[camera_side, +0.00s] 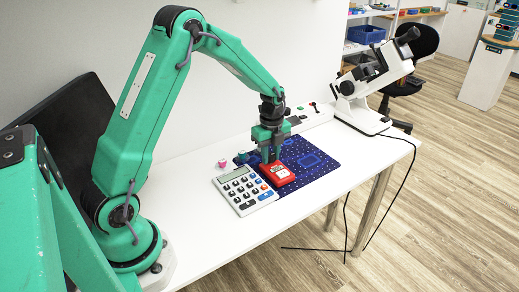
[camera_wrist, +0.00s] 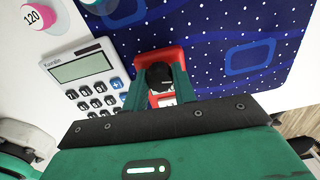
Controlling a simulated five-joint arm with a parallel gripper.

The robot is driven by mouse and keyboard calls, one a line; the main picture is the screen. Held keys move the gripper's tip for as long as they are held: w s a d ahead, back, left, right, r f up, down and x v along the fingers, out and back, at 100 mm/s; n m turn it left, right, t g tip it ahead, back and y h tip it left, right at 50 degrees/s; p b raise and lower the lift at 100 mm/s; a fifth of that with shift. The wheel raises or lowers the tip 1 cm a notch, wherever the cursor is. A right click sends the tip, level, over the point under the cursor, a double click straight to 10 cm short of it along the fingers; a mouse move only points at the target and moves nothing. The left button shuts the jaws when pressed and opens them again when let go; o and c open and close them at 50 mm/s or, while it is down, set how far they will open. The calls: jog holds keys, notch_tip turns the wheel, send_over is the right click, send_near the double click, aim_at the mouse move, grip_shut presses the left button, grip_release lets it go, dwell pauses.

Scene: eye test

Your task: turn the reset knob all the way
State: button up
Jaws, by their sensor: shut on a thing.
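A small red box (camera_side: 280,175) lies on a dark blue dotted mat (camera_side: 318,160), beside a calculator. In the wrist view the red box (camera_wrist: 150,57) carries a round black knob (camera_wrist: 160,74), which I take to be the reset knob. My gripper (camera_side: 268,155) is above the box, pointing down. In the wrist view the green fingers of my gripper (camera_wrist: 160,86) stand on both sides of the knob and are shut on it. The knob is hidden by my gripper in the side view. I cannot read how far it is turned.
A calculator (camera_side: 244,190) lies left of the red box. A pink piece marked 120 (camera_wrist: 38,17) and a teal piece (camera_side: 242,157) stand behind it. A white instrument (camera_side: 370,85) stands at the table's right end. The mat's right part is clear.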

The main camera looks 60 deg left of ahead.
aim_at(271, 154)
jog(key=m, duration=0.4)
dwell(0.5)
jog(key=o, duration=0.8)
jog(key=shift+o, duration=0.2)
jog(key=shift+r, duration=0.1)
jog(key=shift+r, duration=2.9)
